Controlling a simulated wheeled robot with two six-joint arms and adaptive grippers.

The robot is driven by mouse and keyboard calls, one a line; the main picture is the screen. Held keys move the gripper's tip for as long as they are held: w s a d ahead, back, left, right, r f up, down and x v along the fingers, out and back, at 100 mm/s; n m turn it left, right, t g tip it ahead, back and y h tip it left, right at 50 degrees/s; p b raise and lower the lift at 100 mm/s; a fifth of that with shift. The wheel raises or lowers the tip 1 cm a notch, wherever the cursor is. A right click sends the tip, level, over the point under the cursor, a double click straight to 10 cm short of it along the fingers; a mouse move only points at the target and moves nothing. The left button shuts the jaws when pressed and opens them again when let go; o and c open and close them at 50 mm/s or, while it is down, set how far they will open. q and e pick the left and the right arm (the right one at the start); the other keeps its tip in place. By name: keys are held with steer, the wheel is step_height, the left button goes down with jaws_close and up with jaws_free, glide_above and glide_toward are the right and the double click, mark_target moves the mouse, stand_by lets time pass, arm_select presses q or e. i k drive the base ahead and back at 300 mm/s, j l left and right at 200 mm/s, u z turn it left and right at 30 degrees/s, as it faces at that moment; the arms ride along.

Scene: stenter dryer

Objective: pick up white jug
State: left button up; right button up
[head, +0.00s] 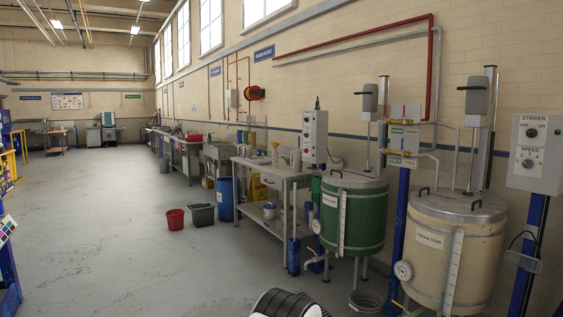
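A small pale jug-like shape (295,160) stands on the grey work table (268,173), just left of the grey control box. It may be the white jug, but it is too small to be sure. A taller pale, yellowish item (275,153) stands to its left on the same table. Neither of my grippers can be made out in the head view.
A green vat (353,215) and a cream vat (455,250) stand right of the table. The floor (110,240) at left is clear.

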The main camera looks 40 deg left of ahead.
mark_target(297, 162)
steer(key=i+j+u, duration=0.75)
steer(key=i+u, duration=0.2)
steer(key=i+j+u, duration=0.1)
steer(key=i+u, duration=0.35)
steer(key=i, duration=1.5)
steer(key=i+j, duration=0.1)
steer(key=i, duration=2.2)
steer(key=i+z, duration=0.5)
steer(key=i+j+z, duration=0.2)
steer(key=i+z, duration=0.25)
steer(key=i+j+z, duration=0.3)
steer(key=z, duration=0.2)
